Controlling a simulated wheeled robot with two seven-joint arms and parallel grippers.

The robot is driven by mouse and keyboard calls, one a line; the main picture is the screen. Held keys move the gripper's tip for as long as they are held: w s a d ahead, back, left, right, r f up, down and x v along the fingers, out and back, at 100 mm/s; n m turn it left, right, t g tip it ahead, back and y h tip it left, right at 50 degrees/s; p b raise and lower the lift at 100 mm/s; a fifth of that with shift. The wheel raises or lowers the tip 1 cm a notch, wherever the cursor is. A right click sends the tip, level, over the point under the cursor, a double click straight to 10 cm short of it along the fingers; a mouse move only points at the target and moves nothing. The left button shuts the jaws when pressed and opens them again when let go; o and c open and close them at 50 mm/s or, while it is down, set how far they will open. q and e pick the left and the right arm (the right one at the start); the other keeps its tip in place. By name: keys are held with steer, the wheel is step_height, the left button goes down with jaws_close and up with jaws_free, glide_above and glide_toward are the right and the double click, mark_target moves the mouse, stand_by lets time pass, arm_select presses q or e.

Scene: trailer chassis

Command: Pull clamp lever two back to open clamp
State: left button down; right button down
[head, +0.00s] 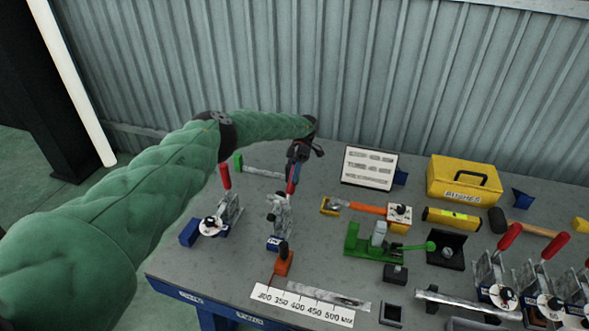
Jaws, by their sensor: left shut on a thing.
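Several toggle clamps with red levers stand on the grey workbench. The one under my left gripper (293,174) is a metal clamp (279,212) on a blue base near the middle left of the bench. My left gripper reaches down from above and is shut on its red lever (291,187), which points up and is mostly hidden by the fingers. Left of it stands another clamp (229,212) with its red lever (225,176) upright. I cannot read a number on either clamp. My right gripper is not in view.
An orange block (283,264) and a white ruler strip (302,304) lie in front. A green device (375,242), orange hammer-like tool (362,207), sign (369,166) and yellow toolbox (463,179) are to the right. More red-levered clamps (495,280) stand at far right.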

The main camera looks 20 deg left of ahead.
arm_select(q)
steer(key=shift+f, duration=0.15)
stand_by(0.5)
steer(key=c, duration=1.3)
jaws_free()
steer(key=shift+o, duration=0.8)
steer(key=shift+w+f, duration=0.1)
steer(key=shift+w, duration=0.05)
